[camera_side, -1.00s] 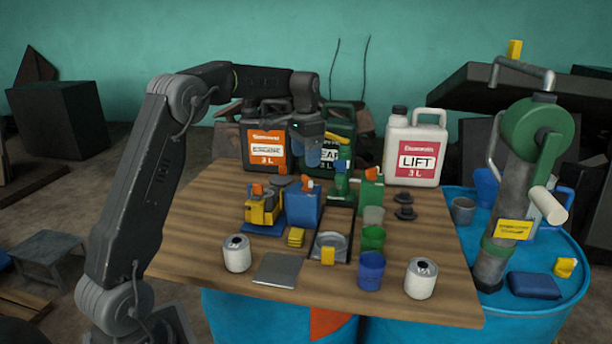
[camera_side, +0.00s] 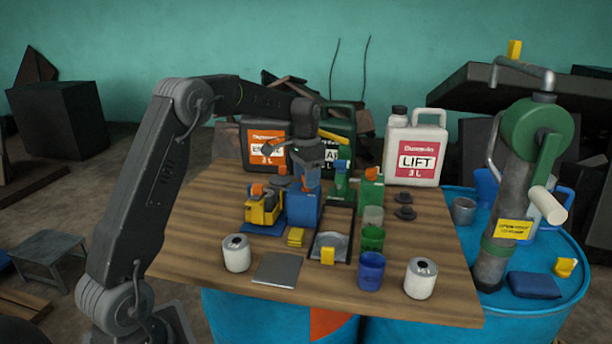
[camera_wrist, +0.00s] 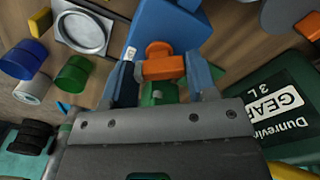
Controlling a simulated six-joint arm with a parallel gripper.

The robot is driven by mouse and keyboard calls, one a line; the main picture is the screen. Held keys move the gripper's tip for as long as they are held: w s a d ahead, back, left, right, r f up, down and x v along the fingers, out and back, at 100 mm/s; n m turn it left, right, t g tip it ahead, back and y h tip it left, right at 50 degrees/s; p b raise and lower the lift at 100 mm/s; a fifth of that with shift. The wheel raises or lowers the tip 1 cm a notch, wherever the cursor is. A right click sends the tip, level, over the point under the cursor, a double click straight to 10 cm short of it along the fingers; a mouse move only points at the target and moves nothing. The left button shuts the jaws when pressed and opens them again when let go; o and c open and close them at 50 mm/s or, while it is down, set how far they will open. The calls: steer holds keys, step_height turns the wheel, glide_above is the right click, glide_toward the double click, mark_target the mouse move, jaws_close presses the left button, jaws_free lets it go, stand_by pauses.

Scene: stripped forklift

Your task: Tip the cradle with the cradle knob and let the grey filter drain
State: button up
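My gripper (camera_side: 306,178) is low over the top of a blue block-shaped can (camera_side: 303,208). In the wrist view its two blue fingers (camera_wrist: 163,62) stand apart, on either side of an orange T-shaped knob (camera_wrist: 162,67); I cannot tell whether they touch it. The blue can also shows in the wrist view (camera_wrist: 165,25). Two pale grey filter-like cylinders stand on the table, one at left (camera_side: 237,255) and one at right (camera_side: 420,280). I cannot tell which part is the cradle.
A yellow machine (camera_side: 263,211) is left of the blue can, a green can (camera_side: 370,192) to its right. Green and blue cups (camera_side: 371,272) stand front right. Jugs, including the white LIFT jug (camera_side: 413,150), line the back. A flat grey plate (camera_side: 276,270) lies in front.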

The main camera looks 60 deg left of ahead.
steer(key=shift+a, duration=0.25)
steer(key=c, duration=0.3)
steer(key=shift+a+r+n, duration=0.1)
steer(key=shift+n, duration=0.2)
steer(key=n, duration=1)
steer(key=shift+s+n, duration=0.15)
steer(key=shift+n, duration=0.15)
steer(key=n, duration=0.5)
steer(key=shift+s+d+n, duration=0.1)
steer(key=shift+d+n, duration=0.15)
steer(key=shift+n, duration=0.05)
steer(key=n, duration=0.5)
steer(key=shift+d+n, duration=0.1)
steer(key=shift+n, duration=0.3)
steer(key=o, duration=0.8)
steer(key=shift+d, duration=0.1)
steer(key=shift+c, duration=0.2)
